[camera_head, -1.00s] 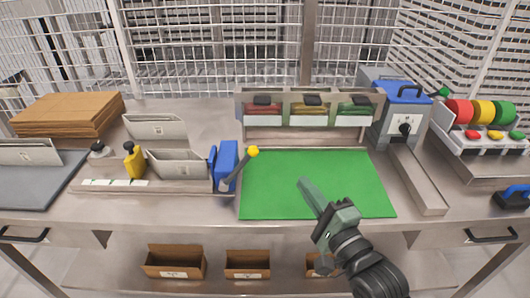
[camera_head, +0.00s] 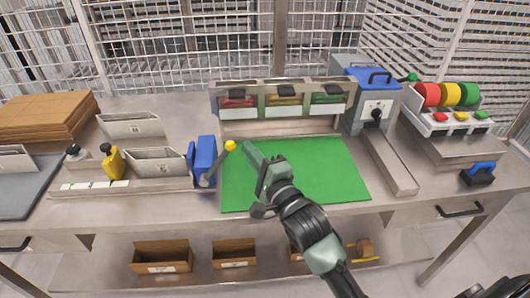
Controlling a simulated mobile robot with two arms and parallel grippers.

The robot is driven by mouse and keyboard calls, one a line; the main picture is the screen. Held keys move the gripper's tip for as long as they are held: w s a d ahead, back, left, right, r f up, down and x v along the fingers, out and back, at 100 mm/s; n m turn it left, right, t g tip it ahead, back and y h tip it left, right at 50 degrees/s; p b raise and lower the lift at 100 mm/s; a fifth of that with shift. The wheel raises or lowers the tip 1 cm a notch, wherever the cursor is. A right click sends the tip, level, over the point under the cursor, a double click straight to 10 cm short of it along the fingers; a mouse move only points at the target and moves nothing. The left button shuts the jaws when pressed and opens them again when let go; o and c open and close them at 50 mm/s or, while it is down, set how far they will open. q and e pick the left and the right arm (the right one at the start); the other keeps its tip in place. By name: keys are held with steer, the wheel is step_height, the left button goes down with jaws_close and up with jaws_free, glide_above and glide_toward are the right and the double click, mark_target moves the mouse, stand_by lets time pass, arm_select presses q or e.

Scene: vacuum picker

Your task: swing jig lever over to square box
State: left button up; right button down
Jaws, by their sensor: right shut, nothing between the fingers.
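The jig is a blue block (camera_head: 204,158) at the left edge of the green mat (camera_head: 305,178). Its grey lever (camera_head: 213,171) leans up to the right and ends in a yellow ball knob (camera_head: 231,146). My right gripper (camera_head: 247,148) is shut and empty over the mat's back left corner. Its tip is just right of the knob; I cannot tell if they touch. Open cardboard boxes, one wider (camera_head: 162,257) and one squarer (camera_head: 233,255), stand on the lower shelf. I cannot tell which box is the square one. My left gripper is not in view.
A rack of coloured bags (camera_head: 283,101) stands behind the mat. A blue-topped machine with a metal chute (camera_head: 390,165) is on the right. Grey bins and a yellow bottle (camera_head: 112,162) stand left of the jig. The mat's right part is clear.

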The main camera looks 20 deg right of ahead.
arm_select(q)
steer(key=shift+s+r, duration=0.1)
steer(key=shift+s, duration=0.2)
arm_select(e)
steer(key=shift+a, duration=0.5)
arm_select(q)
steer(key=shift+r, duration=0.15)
arm_select(e)
steer(key=shift+r, duration=0.15)
